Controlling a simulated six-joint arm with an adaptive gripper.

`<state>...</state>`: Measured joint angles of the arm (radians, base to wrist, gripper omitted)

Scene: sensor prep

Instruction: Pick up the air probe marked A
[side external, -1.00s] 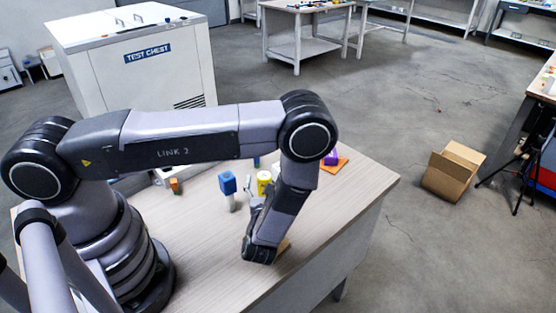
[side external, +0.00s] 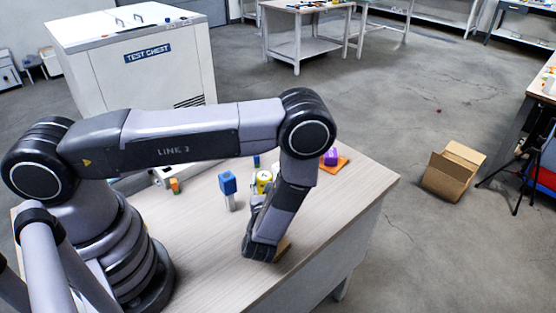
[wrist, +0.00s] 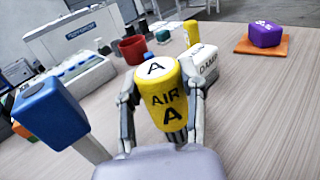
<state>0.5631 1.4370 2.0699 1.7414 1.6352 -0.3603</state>
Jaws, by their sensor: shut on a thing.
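The air probe marked A (wrist: 168,100) is a yellow cylinder with a white top bearing an A and "AIR A" on its side. In the wrist view it stands between the two fingers of my gripper (wrist: 160,85), which is shut on it. In the side view the yellow probe (side external: 263,182) shows just left of my wrist, partly covered by my gripper. Its lower end is hidden in the wrist view, so I cannot tell whether it touches the table.
A blue block on a grey post (wrist: 50,112) stands close on the left. A white piece marked "DAMP" (wrist: 207,68) and another yellow piece (wrist: 191,33) are behind the probe. A purple block (wrist: 265,33) sits on an orange pad (wrist: 262,47). A red cup (wrist: 132,49) is further back.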

